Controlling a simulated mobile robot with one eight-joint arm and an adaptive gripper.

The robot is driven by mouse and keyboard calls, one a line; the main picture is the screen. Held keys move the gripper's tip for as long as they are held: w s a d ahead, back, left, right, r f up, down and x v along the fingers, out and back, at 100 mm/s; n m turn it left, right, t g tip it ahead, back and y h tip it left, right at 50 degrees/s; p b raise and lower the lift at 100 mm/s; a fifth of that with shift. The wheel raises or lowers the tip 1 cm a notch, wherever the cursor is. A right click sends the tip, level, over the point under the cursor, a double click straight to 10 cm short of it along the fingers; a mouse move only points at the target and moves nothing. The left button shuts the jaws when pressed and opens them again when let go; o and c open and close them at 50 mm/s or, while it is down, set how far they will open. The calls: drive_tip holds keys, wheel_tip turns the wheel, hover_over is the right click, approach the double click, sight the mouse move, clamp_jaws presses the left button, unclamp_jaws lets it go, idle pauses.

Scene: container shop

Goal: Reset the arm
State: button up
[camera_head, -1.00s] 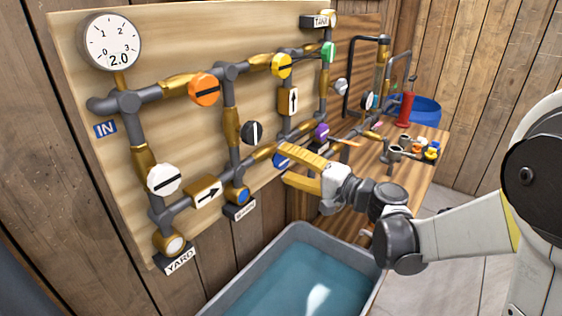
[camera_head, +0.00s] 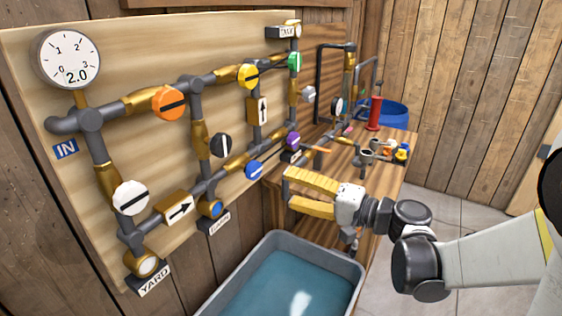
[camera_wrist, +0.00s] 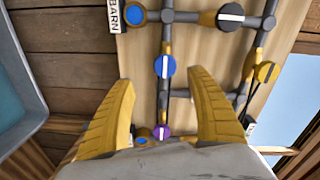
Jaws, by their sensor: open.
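My gripper (camera_head: 288,191) is open and empty, its two yellow fingers apart in front of the lower right part of the pipe board (camera_head: 150,55). In the head view the fingers point left toward the board, with a gap to the blue valve (camera_head: 253,170) and the purple valve (camera_head: 292,140). In the wrist view the fingers (camera_wrist: 163,95) spread on either side of the blue valve (camera_wrist: 164,66), and the purple valve (camera_wrist: 161,132) shows low between them.
A grey basin (camera_head: 347,261) of water stands below the board. A wooden bench (camera_head: 388,178) with small fittings lies behind my gripper, with a red cylinder (camera_head: 375,113) and a blue tub (camera_head: 398,113) at the back. The floor (camera_head: 465,200) to the right looks clear.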

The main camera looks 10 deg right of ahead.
drive_tip(key=s+f+n+g+h, duration=0.25)
drive_tip(key=s+f+h, duration=0.35)
drive_tip(key=s, duration=0.3)
drive_tip(key=s+d+f+n+g+h, duration=0.1)
drive_tip(key=s+d+n+h, duration=0.1)
drive_tip(key=s+d+h, duration=0.5)
drive_tip(key=s+d, duration=0.2)
drive_tip(key=s, duration=0.1)
drive_tip(key=shift+s+d+f+h, duration=0.15)
drive_tip(key=shift+f+h, duration=0.2)
drive_tip(key=shift+h, duration=0.05)
drive_tip(key=shift+n, duration=0.25)
